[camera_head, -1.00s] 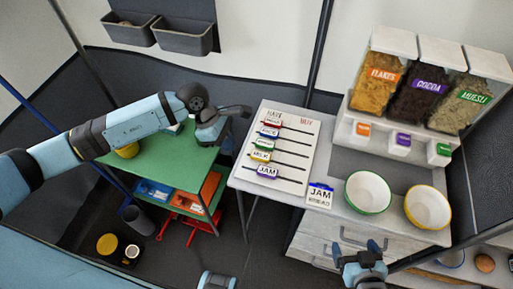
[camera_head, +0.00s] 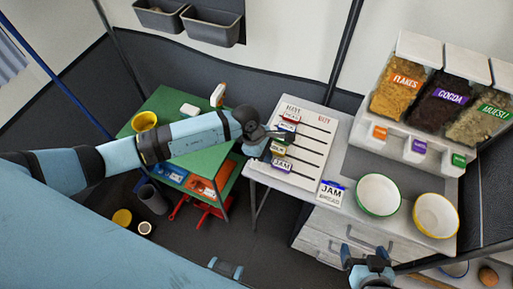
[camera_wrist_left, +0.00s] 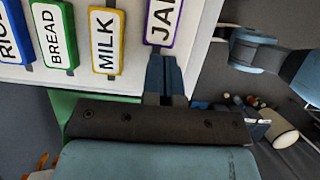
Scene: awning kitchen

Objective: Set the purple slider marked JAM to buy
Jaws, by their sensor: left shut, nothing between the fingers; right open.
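The white slider board (camera_head: 312,150) lies on the counter, with HAVE at its left and BUY at its right. My left gripper (camera_head: 286,134) is shut and empty over the board's left edge. In the left wrist view its fingertips (camera_wrist_left: 164,62) are just by the JAM slider's lower end; I cannot tell if they touch. My right gripper (camera_head: 368,258) is open near the counter's front.
The yellow MILK slider (camera_wrist_left: 106,40) and green BREAD slider (camera_wrist_left: 54,38) sit beside JAM. The slots' right side is clear. A green table (camera_head: 205,160) is at left.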

